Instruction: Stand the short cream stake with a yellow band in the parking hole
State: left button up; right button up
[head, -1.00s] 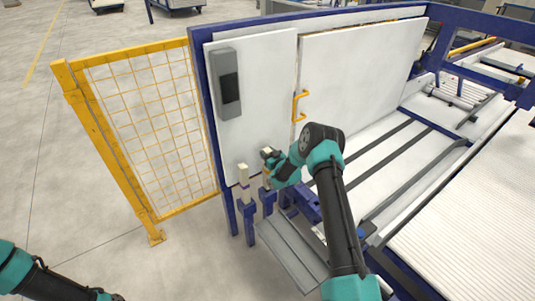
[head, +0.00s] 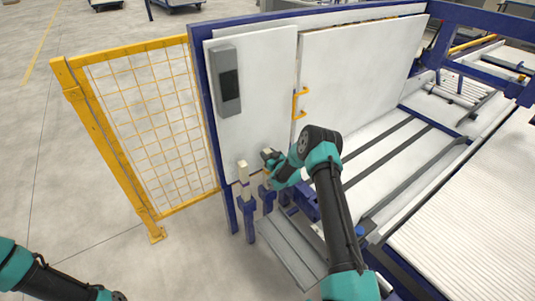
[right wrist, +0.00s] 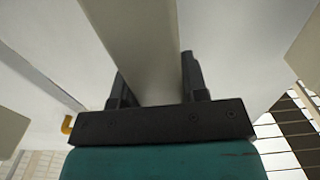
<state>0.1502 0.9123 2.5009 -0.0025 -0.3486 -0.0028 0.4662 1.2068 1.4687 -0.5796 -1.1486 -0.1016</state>
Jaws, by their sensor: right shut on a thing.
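My right gripper (head: 270,160) is shut on a cream stake (right wrist: 138,45) beside the white panel. In the head view only a small part of this stake shows below the gripper, upright over a blue post. A yellowish tint shows there, but the band is too small to make out clearly. The blue post (head: 267,200) is right under it; I cannot tell whether the stake's foot is in its hole. Another cream stake (head: 242,167) stands upright just left, on a second blue post (head: 249,216). My left arm shows at the bottom left; its gripper is out of view.
The white panel (head: 255,120) with a grey box (head: 227,82) and yellow handle (head: 299,103) is close behind the gripper. A yellow mesh fence (head: 150,110) stands left. A grey sloped tray (head: 287,250) lies below right. Open floor is at the left.

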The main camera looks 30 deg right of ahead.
dwell(0.3)
jog(key=o, duration=1.2)
jog(key=shift+s+f, duration=0.1)
jog(key=s+d, duration=0.1)
jog(key=s, duration=1.6)
jog(key=shift+s, duration=0.1)
